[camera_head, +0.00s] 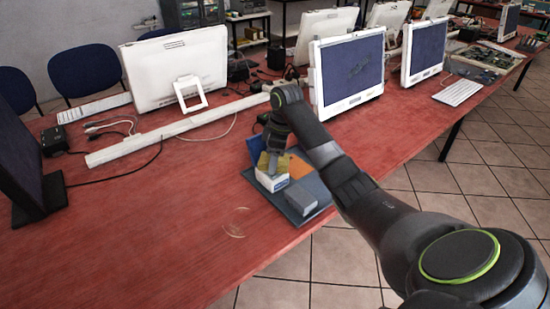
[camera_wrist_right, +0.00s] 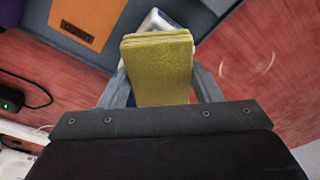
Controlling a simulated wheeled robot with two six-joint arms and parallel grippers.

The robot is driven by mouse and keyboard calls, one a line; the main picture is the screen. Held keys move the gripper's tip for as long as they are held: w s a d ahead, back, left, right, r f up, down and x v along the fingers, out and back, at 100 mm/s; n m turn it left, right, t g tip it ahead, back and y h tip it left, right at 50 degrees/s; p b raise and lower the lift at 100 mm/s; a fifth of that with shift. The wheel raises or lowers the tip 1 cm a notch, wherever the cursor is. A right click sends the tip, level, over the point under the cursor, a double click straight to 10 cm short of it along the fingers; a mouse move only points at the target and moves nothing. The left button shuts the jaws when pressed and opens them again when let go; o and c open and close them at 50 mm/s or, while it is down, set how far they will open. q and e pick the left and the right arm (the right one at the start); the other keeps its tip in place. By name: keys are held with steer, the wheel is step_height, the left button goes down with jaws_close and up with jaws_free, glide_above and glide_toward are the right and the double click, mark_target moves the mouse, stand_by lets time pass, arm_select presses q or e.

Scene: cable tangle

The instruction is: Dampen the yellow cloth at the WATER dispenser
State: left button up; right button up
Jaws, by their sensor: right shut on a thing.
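My right gripper (camera_head: 275,155) reaches down over the table and is shut on the yellow cloth (camera_head: 264,162). In the right wrist view the folded cloth (camera_wrist_right: 158,65) sits between the two fingers of the gripper (camera_wrist_right: 160,85). A white box with a blue label (camera_head: 272,182) stands directly under the cloth, probably the WATER dispenser; its lettering is too small to read. Its corner shows behind the cloth in the wrist view (camera_wrist_right: 156,20). I cannot tell whether the cloth touches its top. My left gripper is not in view.
A clear ring (camera_head: 237,222) lies to the left. A white power strip (camera_head: 180,127), cables and monitors (camera_head: 347,70) stand behind. The front left of the red table is clear.

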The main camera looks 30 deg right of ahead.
steer(key=shift+f, duration=0.5)
stand_by(0.7)
steer(key=shift+s+f+p, duration=0.1)
steer(key=shift+f+p, duration=0.05)
steer(key=shift+p, duration=0.45)
stand_by(2.4)
step_height(320, 180, up, 7)
steer(key=p, duration=0.9)
